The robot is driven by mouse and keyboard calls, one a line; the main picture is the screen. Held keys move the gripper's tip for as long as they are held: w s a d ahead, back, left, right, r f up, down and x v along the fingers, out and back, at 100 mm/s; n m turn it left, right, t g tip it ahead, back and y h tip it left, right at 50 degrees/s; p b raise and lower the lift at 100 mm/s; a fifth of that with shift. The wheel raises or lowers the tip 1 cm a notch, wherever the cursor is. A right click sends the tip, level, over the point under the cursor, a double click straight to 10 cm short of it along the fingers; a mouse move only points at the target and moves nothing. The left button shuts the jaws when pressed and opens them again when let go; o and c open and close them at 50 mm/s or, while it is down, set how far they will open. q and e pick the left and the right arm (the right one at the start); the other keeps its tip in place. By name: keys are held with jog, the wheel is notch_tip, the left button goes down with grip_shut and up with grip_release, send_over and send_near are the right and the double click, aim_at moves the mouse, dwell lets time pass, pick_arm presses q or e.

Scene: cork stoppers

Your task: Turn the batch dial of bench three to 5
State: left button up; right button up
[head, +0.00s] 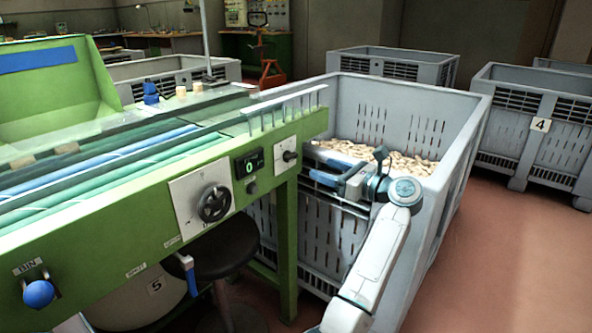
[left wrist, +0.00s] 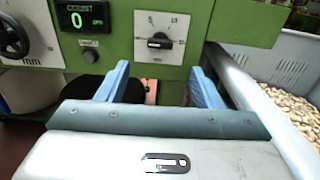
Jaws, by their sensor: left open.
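A small batch dial with a dark knob on a white plate (head: 288,154) sits near the right end of the green bench front. In the left wrist view the dial (left wrist: 160,42) shows centred ahead of my fingers, with small scale marks around it. I cannot surely read the knob's setting. A dark display (head: 249,164) left of it reads 0; it also shows in the left wrist view (left wrist: 81,17). My left gripper (head: 314,167) is open and empty, its blue fingers (left wrist: 158,82) apart, facing the bench just below the dial and not touching it. No bench number is readable.
A larger black handwheel (head: 214,203) and a blue BIN knob (head: 38,293) are on the same bench front. A round button (head: 252,188) sits under the display. A grey crate of corks (head: 455,125) stands right beside my arm. A dark stool (head: 222,248) is below.

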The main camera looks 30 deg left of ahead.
aim_at(294, 157)
pick_arm(q)
jog(key=a, duration=0.7)
jog(key=w+a, duration=0.1)
jog(key=a, duration=0.2)
jog(key=shift+a+b, duration=0.15)
jog(key=shift+b, duration=0.2)
jog(key=shift+c, duration=0.4)
jog(key=c, duration=0.9)
